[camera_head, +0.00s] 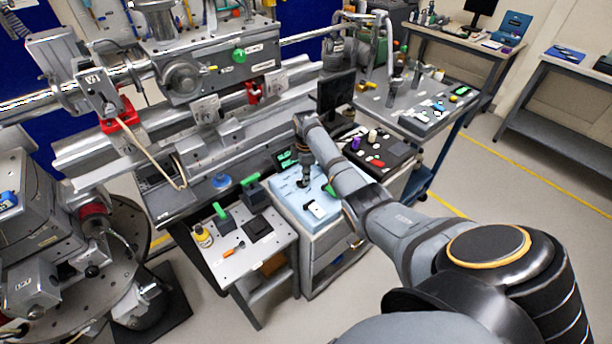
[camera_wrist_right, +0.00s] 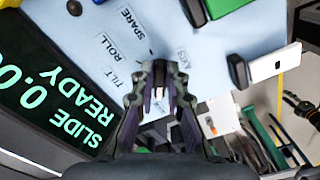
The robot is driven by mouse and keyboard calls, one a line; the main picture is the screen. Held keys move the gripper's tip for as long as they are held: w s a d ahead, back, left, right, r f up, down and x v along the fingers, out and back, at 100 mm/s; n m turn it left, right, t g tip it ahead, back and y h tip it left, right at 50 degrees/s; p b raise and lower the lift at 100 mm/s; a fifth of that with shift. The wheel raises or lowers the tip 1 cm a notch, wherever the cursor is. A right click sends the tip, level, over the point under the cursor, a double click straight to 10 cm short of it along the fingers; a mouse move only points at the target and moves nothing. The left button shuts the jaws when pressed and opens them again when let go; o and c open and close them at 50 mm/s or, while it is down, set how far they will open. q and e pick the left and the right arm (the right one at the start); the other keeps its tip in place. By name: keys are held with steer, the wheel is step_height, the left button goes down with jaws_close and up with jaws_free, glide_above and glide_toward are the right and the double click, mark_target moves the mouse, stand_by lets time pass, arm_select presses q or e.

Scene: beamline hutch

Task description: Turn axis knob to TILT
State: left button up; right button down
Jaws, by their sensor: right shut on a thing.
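A pale blue control panel (camera_head: 285,191) stands at the middle bench; it also shows in the right wrist view (camera_wrist_right: 75,12). On it I read the labels SPARE, ROLL, TILT (camera_wrist_right: 115,78) and AXIS (camera_wrist_right: 181,56). A display (camera_wrist_right: 55,95) beside them reads SLIDE and READY. My right gripper (camera_head: 304,181) is down at the panel. In the wrist view its fingers (camera_wrist_right: 163,78) are closed around the axis knob, beside the labels. The knob is mostly hidden between the fingers, and I cannot tell where it points. My left gripper is not in view.
A black monitor (camera_head: 336,92) rises behind. Open floor (camera_head: 490,195) lies to the right.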

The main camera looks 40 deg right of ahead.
steer(key=m+p, duration=0.3)
steer(key=shift+s+a+r, duration=0.15)
steer(key=shift+r, duration=0.1)
steer(key=m+p, duration=0.2)
steer(key=shift+s+a+m, duration=0.1)
steer(key=shift+m, duration=0.3)
steer(key=m+p, duration=0.1)
steer(key=m, duration=0.1)
steer(key=shift+a+f+m, duration=0.1)
steer(key=shift+a+m, duration=0.05)
steer(key=shift+m, duration=0.25)
steer(key=m+p, duration=0.1)
steer(key=m, duration=0.2)
steer(key=shift+a+p, duration=0.2)
steer(key=shift+p, duration=0.1)
steer(key=shift+a+f+m+p, duration=0.15)
steer(key=shift+m+p, duration=0.25)
steer(key=shift+m, duration=1.7)
steer(key=c, duration=1.4)
jaws_free()
steer(key=shift+o, duration=0.2)
